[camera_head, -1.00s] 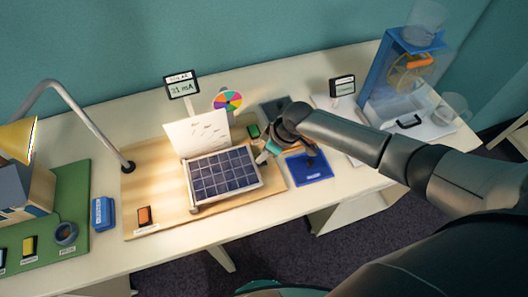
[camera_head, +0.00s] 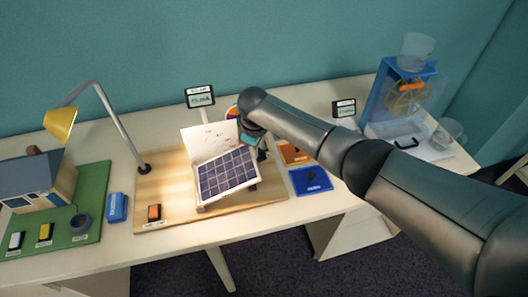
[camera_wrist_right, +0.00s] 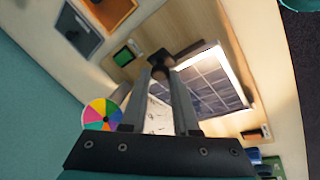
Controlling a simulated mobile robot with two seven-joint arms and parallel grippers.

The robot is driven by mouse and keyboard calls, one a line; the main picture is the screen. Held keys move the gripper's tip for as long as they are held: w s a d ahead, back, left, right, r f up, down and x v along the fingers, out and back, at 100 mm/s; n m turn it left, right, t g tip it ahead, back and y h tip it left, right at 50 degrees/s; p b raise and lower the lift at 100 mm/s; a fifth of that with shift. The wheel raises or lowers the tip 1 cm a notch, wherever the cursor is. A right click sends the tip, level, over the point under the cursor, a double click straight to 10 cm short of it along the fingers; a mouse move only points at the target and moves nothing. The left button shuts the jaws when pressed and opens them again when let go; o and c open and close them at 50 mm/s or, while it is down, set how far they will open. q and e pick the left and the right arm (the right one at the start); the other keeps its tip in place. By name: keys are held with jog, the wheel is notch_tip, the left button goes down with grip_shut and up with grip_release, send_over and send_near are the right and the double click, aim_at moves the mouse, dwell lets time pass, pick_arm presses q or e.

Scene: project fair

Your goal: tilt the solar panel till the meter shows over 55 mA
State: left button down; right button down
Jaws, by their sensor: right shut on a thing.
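The solar panel (camera_head: 228,174), dark blue cells in a white frame, sits tilted on a wooden board (camera_head: 165,185). A white sheet (camera_head: 205,138) stands behind it. The meter (camera_head: 200,97) stands behind the board; its digits are too blurred to read surely. My right gripper (camera_head: 256,150) is at the panel's right side. In the right wrist view its fingers (camera_wrist_right: 168,78) are shut on a dark knob (camera_wrist_right: 160,64) beside the panel (camera_wrist_right: 208,82). The knob is hidden behind the gripper in the head view. My left gripper is not in view.
A yellow lamp (camera_head: 61,123) arches over the left side. A model house (camera_head: 38,183) stands on a green mat (camera_head: 92,208). Blue (camera_head: 311,180) and orange (camera_head: 291,153) trays lie right of the board. A blue-framed wheel stand (camera_head: 400,95) is at the far right.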

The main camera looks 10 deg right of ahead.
jog(key=shift+a+r+h+p, duration=0.3)
jog(key=shift+a+r+h, duration=0.15)
jog(key=shift+r, duration=0.15)
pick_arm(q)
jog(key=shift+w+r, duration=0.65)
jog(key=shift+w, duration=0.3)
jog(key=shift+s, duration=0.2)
pick_arm(e)
jog(key=c, duration=0.7)
grip_release()
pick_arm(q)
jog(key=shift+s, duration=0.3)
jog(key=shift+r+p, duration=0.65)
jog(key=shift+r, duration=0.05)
pick_arm(e)
jog(key=v, duration=1.5)
jog(key=shift+s+d+r, duration=0.1)
jog(key=shift+s, duration=0.05)
